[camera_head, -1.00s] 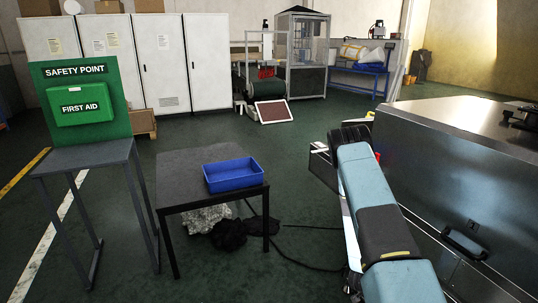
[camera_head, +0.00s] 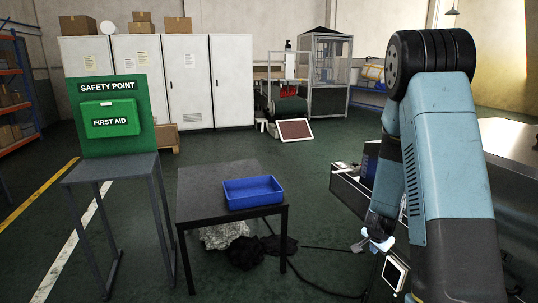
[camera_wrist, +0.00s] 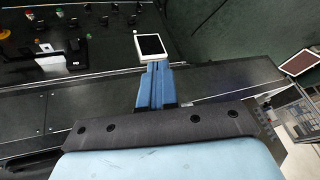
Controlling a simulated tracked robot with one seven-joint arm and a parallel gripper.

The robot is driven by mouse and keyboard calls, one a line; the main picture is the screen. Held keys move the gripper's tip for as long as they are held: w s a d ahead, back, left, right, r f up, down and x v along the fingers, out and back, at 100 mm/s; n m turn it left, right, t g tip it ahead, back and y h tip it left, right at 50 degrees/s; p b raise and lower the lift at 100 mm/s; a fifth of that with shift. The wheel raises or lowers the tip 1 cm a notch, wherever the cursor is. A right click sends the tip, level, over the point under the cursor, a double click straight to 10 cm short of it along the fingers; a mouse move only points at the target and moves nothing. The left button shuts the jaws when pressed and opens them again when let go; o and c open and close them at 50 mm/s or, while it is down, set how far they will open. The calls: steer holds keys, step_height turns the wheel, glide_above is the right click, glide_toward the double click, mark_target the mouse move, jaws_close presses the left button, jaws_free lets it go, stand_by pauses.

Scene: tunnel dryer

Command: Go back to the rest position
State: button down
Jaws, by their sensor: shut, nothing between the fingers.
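My arm is folded up at the right of the head view, with its elbow high and its forearm pointing down. My gripper (camera_head: 376,240) hangs low beside the metal machine (camera_head: 512,138), seen small and partly against the dark floor. In the wrist view my gripper's blue fingers (camera_wrist: 155,84) are together with nothing between them. A white-framed screen (camera_wrist: 153,47) shows just beyond the fingertips; I cannot tell the gap. It also shows below the gripper in the head view (camera_head: 394,273).
A dark table (camera_head: 205,195) with an empty blue tray (camera_head: 253,192) stands left of my arm. A green first aid stand (camera_head: 112,120) is further left. Dark cloths (camera_head: 247,252) and a cable lie on the floor. White cabinets (camera_head: 188,85) line the back. Open floor lies between.

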steer(key=s+a+r+n+y, duration=0.1)
steer(key=s+a+r+n, duration=0.15)
steer(key=r, duration=0.55)
steer(key=s+a+r+n+y, duration=0.1)
steer(key=s+a+r, duration=0.25)
steer(key=r, duration=0.35)
steer(key=s+a+r+n+y, duration=0.15)
steer(key=a+r, duration=0.25)
steer(key=r, duration=0.4)
steer(key=s+a+r+n, duration=0.1)
steer(key=s+r+n, duration=0.1)
steer(key=s+r, duration=0.2)
steer(key=s+a+r+n, duration=0.1)
steer(key=s+r, duration=0.3)
steer(key=s, duration=0.7)
steer(key=s+a+r+n, duration=0.1)
steer(key=s+r+n, duration=0.2)
steer(key=s, duration=0.4)
steer(key=shift+s+r+t+h, duration=0.15)
steer(key=shift+r+t+h, duration=0.2)
steer(key=shift+r, duration=0.3)
steer(key=shift+d, duration=0.1)
